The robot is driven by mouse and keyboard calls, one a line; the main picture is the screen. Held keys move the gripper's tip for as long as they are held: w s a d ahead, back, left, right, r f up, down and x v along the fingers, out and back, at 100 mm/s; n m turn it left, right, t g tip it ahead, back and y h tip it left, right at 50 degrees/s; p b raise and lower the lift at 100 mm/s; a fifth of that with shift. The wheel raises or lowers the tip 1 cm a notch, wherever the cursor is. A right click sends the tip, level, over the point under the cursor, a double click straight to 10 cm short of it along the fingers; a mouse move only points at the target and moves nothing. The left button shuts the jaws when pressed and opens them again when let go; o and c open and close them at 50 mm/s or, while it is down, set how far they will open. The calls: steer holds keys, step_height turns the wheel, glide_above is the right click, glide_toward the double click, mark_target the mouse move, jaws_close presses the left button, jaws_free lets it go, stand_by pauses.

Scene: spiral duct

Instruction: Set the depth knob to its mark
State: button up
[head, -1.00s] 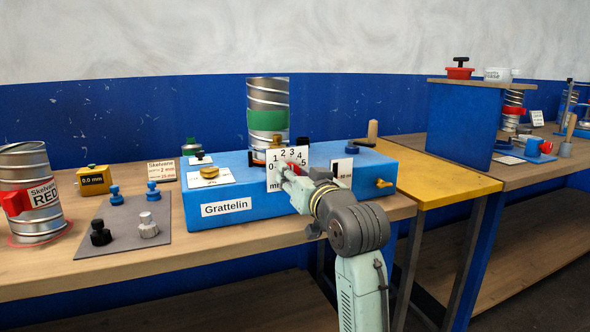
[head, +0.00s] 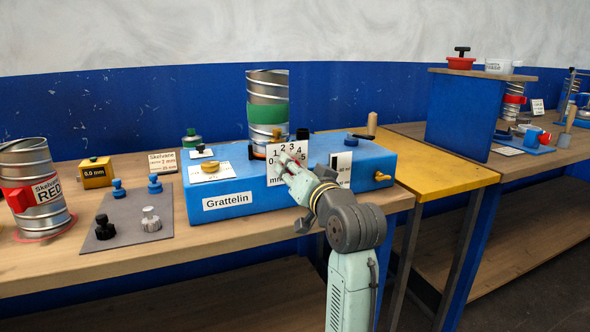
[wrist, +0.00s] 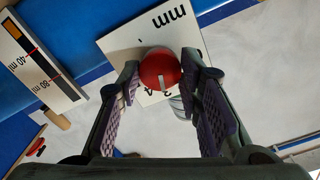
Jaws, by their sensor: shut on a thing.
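The red depth knob (wrist: 159,70) has a white pointer line and sits on a white scale card with mm markings (wrist: 120,42). In the wrist view its pointer runs down toward the numbers, partly hidden by the knob. In the head view the card (head: 275,176) reads 0 to 5 mm on the front of the blue Grattelin box (head: 245,180). My gripper (wrist: 160,82) is shut on the knob, a finger at each side. In the head view my gripper (head: 284,160) covers most of the knob.
A duct with a green band (head: 267,115) rises behind the card. A yellow table (head: 440,180) stands right.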

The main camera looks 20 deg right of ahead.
steer(key=o, duration=1.2)
steer(key=shift+c, duration=0.2)
steer(key=s, duration=1.2)
steer(key=shift+d, duration=0.2)
